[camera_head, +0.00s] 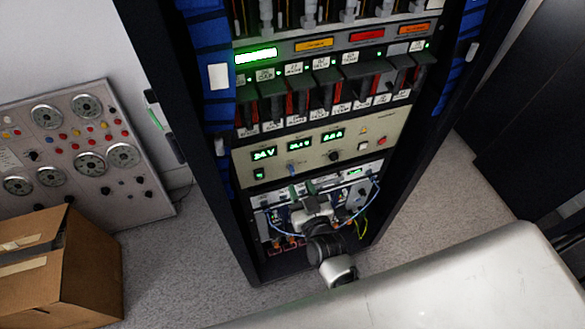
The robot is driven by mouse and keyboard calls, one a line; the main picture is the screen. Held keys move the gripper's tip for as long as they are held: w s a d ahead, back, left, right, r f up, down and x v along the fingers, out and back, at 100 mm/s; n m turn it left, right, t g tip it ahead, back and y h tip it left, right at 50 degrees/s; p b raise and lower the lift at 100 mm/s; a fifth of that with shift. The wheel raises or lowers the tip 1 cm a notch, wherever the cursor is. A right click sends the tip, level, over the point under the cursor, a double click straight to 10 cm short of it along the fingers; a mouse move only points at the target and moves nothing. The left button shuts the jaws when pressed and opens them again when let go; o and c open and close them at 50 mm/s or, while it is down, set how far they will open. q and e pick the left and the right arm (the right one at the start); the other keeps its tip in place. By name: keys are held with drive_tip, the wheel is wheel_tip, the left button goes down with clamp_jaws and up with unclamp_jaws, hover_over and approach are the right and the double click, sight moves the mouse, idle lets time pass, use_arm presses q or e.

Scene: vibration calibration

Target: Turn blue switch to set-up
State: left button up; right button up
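A small blue switch (292,167) sits low on the beige power panel (383,128) of the rack, below the green number displays and left of a black knob (334,156). My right gripper (302,187) is just below the beige panel, in front of the lower rack unit, its fingers pointing up toward the blue switch. Two dark fingertips seem to stand apart with nothing between them. It looks clear of the switch. The switch's exact setting and its labels are too small to read. My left gripper is not in view.
Blue cables (366,205) loop across the lower rack unit beside my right wrist. A cardboard box (62,275) and a panel with round gauges (72,150) stand at the left. A pale rounded surface fills the lower right.

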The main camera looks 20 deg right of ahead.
sight(293, 173)
drive_tip(key=w, duration=0.6)
drive_tip(key=shift+a, duration=0.2)
drive_tip(key=shift+s, duration=0.1)
clamp_jaws()
